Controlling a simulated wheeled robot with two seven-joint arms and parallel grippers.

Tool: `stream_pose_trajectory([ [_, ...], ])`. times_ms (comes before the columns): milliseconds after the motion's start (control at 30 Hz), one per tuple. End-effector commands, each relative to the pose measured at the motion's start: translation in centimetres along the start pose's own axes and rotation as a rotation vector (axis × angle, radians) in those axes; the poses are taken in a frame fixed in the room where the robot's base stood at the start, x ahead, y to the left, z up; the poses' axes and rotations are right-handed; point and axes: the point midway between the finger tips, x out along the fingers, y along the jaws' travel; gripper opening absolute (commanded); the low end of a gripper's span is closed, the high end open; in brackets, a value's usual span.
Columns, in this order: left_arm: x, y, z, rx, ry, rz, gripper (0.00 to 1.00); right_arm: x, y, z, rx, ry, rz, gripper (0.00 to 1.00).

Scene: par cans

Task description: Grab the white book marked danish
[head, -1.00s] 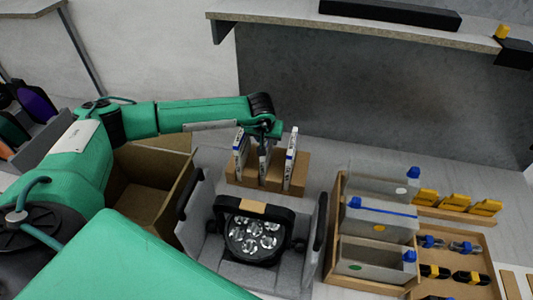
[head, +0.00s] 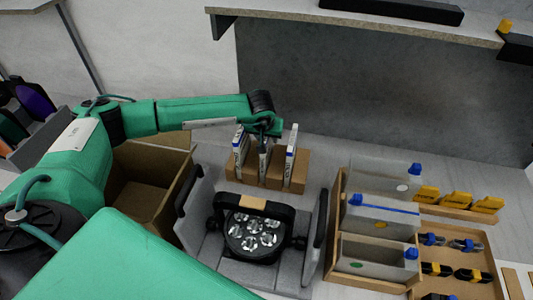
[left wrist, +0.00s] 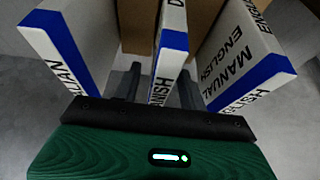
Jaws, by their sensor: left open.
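Three white books with blue bands stand upright in a brown holder (head: 273,181): a left book (head: 239,150), a middle book (head: 263,165) and a right book (head: 291,150). In the left wrist view the middle book (left wrist: 170,55) shows letters ending "NISH" and a "D" higher up; the rest of its label is hidden. The book on the right there (left wrist: 240,50) reads "MANUAL ENGLISH". My left gripper (left wrist: 160,88) is open, pointing down, with one finger on each side of the middle book. My right gripper is not in view.
A lamp with several lenses (head: 255,234) sits in a grey tray in front of the books. A brown open box (head: 140,195) is to the left. A wooden rack with grey plates (head: 385,185) and a tray of clips (head: 460,245) are to the right. A shelf (head: 370,27) overhangs behind.

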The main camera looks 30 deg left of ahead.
Motion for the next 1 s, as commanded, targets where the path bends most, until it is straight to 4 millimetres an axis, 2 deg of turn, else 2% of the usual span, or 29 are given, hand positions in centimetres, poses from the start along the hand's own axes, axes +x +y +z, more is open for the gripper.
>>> stream_pose_trajectory([
  [233, -0.02, -0.01, -0.02, 0.0, 0.0, 0.0, 0.4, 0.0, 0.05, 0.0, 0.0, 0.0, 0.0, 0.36],
  [433, -0.02, -0.01, -0.02, 0.0, 0.0, 0.0, 0.01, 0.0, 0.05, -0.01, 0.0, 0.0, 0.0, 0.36],
  [800, -0.08, -0.01, -0.07, 0.0, 0.001, 0.0, 0.0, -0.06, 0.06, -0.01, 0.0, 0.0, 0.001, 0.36],
  [1000, -0.54, 0.0, -0.26, -0.001, 0.001, 0.0, 0.0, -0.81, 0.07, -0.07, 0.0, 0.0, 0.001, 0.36],
])
